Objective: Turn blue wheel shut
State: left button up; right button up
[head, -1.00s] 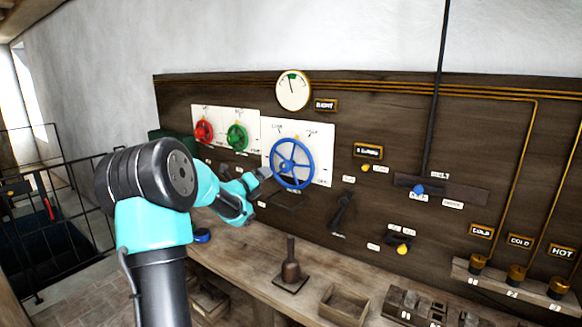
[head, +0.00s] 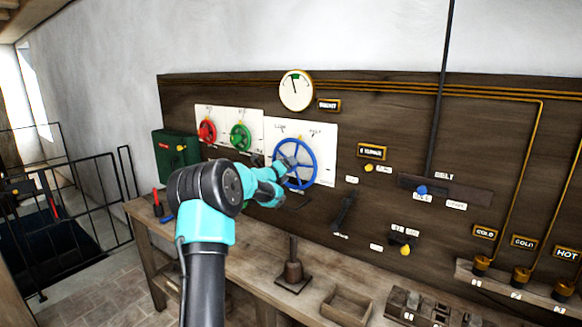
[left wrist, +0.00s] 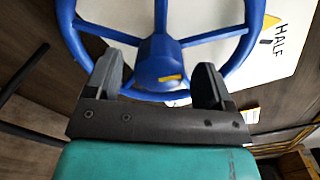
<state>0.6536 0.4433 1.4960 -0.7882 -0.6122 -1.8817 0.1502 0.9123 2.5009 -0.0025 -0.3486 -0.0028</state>
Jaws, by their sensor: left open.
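The blue wheel (head: 313,166) is a spoked wheel on a white plate (head: 328,130) on the wooden panel. My left gripper (head: 287,164) is in front of the wheel's lower left part. In the left wrist view, the gripper (left wrist: 157,83) is open, and the blue wheel (left wrist: 72,32) fills the top. Its hub, with a yellow mark, shows between the two fingers. The near rim runs behind the fingers; I cannot tell whether they touch it. Part of the plate shows the word HALF. My right gripper is not in view.
A red wheel (head: 207,131) and a green wheel (head: 240,136) are left of the blue one. A gauge (head: 296,90) hangs above it. A black lever (head: 345,211) is at its lower right. A wooden bench (head: 255,279) runs below the panel.

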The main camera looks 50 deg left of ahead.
pick_arm(q)
jog(key=shift+x, duration=1.8)
jog(key=c, duration=0.9)
